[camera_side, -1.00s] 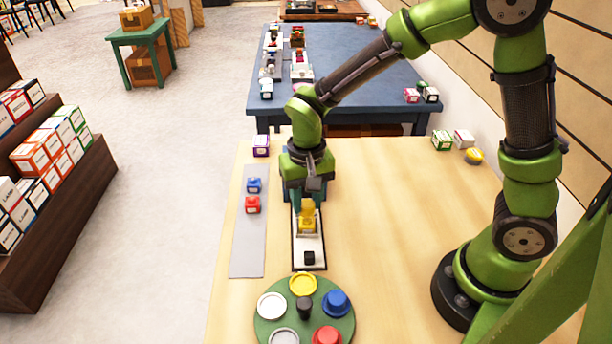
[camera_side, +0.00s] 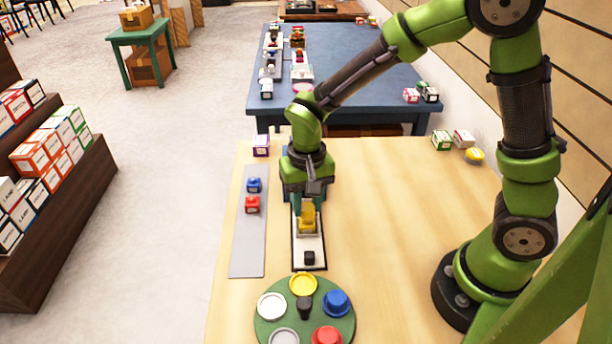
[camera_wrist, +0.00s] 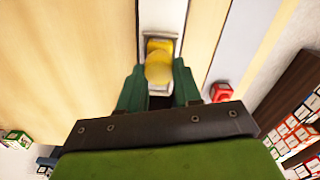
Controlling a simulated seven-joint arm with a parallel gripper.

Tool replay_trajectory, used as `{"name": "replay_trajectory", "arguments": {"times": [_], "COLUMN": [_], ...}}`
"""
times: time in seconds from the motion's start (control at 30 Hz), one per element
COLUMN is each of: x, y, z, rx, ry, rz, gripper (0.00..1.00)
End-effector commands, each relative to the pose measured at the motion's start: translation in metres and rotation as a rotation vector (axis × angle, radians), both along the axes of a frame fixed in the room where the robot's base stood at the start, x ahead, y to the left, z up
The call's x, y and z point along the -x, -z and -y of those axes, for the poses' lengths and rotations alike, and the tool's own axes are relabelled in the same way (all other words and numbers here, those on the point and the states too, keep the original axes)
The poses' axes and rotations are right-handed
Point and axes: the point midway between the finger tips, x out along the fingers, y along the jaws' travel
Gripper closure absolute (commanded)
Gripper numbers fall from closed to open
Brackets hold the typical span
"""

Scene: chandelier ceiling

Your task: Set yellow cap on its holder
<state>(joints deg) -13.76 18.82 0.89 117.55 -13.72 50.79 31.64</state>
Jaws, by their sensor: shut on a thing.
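My gripper (camera_side: 308,208) points down over the white strip and is shut on a yellow cap (camera_wrist: 159,70). The cap looks rounded between the green fingers (camera_wrist: 158,88) in the wrist view. Directly under and behind it is a yellow block-like holder (camera_wrist: 160,45) on a pale base; in the side view cap and holder merge into one yellow shape (camera_side: 307,222). I cannot tell whether the cap touches the holder or is a little above it.
A round green tray (camera_side: 262,322) in front carries a yellow disc (camera_side: 303,284), a blue cap (camera_side: 336,302) and a red cap (camera_side: 327,336). A black block (camera_side: 309,258) stands on the white strip (camera_side: 304,246). Blue (camera_side: 254,185) and red (camera_side: 252,204) blocks stand left.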

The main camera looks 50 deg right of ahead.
Motion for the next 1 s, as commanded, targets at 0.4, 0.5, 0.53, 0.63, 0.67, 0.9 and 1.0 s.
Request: {"name": "replay_trajectory", "arguments": {"times": [0.4, 0.5, 0.53, 0.63, 0.67, 0.9, 1.0], "x": [0.0000, 0.0000, 0.0000, 0.0001, 0.0002, 0.0000, 0.0000], "y": [0.0035, 0.0036, 0.0038, 0.0053, 0.0060, 0.0096, 0.0095], "z": [0.0001, 0.0000, 0.0001, 0.0000, 0.0001, 0.0001, 0.0001], "rx": [0.000, 0.000, 0.000, 0.001, 0.000, 0.001, 0.001], "ry": [0.000, 0.000, 0.000, 0.000, 0.000, 0.000, 0.000], "rz": [0.000, 0.000, 0.000, -0.001, -0.001, -0.001, -0.001], "gripper": [0.94, 0.94, 0.94, 0.94, 0.94, 0.94, 0.94]}}
